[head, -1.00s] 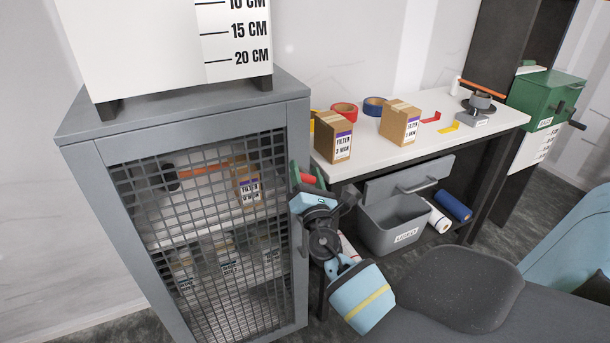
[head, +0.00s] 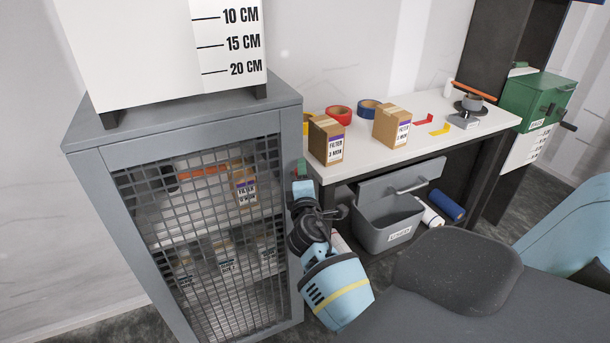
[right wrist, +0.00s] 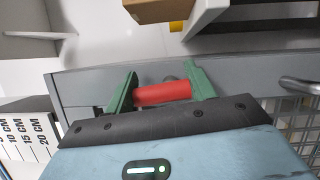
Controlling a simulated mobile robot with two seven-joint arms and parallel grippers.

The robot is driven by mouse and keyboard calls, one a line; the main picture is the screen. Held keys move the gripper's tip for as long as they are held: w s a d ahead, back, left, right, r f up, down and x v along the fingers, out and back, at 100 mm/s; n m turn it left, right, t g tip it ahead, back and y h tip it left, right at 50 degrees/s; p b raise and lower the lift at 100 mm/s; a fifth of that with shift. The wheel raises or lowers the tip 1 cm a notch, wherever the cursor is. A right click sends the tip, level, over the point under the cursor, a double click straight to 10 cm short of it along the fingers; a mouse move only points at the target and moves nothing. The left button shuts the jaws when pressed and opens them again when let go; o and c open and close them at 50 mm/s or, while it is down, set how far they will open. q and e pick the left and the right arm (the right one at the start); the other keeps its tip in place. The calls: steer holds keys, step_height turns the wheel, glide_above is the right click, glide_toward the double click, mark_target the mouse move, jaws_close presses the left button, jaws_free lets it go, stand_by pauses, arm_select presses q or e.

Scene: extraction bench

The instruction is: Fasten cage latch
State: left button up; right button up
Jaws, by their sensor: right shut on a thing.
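The grey cage (head: 88,170) stands at the left in the head view, its mesh door (head: 200,270) lying across the front opening. A red cylindrical latch handle (right wrist: 162,92) shows in the right wrist view beside a grey frame bar. My right gripper (right wrist: 161,90) has its green fingers on either side of this handle and is shut on it. In the head view my right gripper (head: 301,170) is at the cage's upper right front edge, seen nearly edge-on; the handle is mostly hidden there. My left gripper is in neither view.
A white-topped bench (head: 360,163) stands right of the cage, with two filter boxes (head: 326,140) (head: 391,126) and tape rolls. Below are a drawer (head: 440,172) and grey bin (head: 373,240). A white measuring box (head: 140,60) sits on the cage.

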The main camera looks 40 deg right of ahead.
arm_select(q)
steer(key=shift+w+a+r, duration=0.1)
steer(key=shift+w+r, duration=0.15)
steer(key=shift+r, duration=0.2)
arm_select(e)
steer(key=shift+m, duration=0.6)
arm_select(q)
steer(key=shift+p, duration=0.3)
arm_select(e)
steer(key=o, duration=1)
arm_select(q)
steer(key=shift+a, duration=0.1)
arm_select(e)
steer(key=shift+f, duration=0.1)
